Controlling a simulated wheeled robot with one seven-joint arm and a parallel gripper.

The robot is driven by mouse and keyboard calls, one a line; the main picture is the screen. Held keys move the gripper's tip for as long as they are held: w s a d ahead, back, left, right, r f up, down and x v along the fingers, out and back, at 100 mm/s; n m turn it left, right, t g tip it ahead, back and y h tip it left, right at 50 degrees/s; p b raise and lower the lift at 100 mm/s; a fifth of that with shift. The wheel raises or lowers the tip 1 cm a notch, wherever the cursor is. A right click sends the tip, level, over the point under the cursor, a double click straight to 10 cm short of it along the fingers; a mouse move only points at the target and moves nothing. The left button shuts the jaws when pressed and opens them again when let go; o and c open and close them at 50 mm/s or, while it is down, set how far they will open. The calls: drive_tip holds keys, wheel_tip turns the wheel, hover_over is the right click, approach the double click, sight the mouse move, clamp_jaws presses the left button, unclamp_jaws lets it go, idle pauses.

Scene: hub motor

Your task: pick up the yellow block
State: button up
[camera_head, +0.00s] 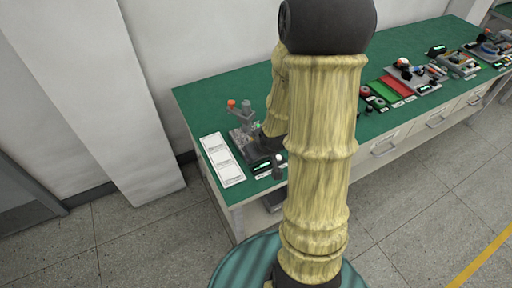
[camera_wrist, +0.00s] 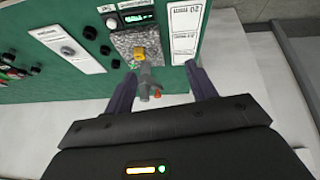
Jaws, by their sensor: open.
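The yellow block (camera_wrist: 139,53) shows small in the wrist view, on or against a grey fixture (camera_wrist: 146,74) that stands on a speckled plate (camera_wrist: 123,42). My gripper (camera_wrist: 160,69) is open, its two dark fingers spread on either side of the fixture, with nothing held between them. The block lies beyond the fingertips, left of the middle of the gap. I cannot tell the exact height between fingers and block. In the head view my arm covers much of this area, and I cannot make out the block there.
An orange-red part (camera_wrist: 157,93) is near the fixture between the fingers. A white labelled sheet (camera_head: 222,160) lies on the green bench (camera_head: 205,97) left of the fixture. Red and green trays (camera_head: 382,92) and several devices stand further right. A wall is behind.

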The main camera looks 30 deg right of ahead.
drive_tip(key=w+d+f+m+t+b, duration=0.1)
drive_tip(key=w+d+f+t+b, duration=0.1)
drive_tip(key=d+f+t+b, duration=0.5)
wheel_tip(320, 180, down, 5)
drive_tip(key=shift+w+d+r+t+y, duration=0.15)
drive_tip(key=shift+w+d+t+y, duration=0.2)
drive_tip(key=shift+d, duration=0.6)
drive_tip(key=w+f+b, duration=0.1)
drive_tip(key=b, duration=0.4)
drive_tip(key=shift+w, duration=0.1)
drive_tip(key=b, duration=0.3)
drive_tip(key=shift+w+f, duration=0.15)
drive_tip(key=shift+w, duration=0.2)
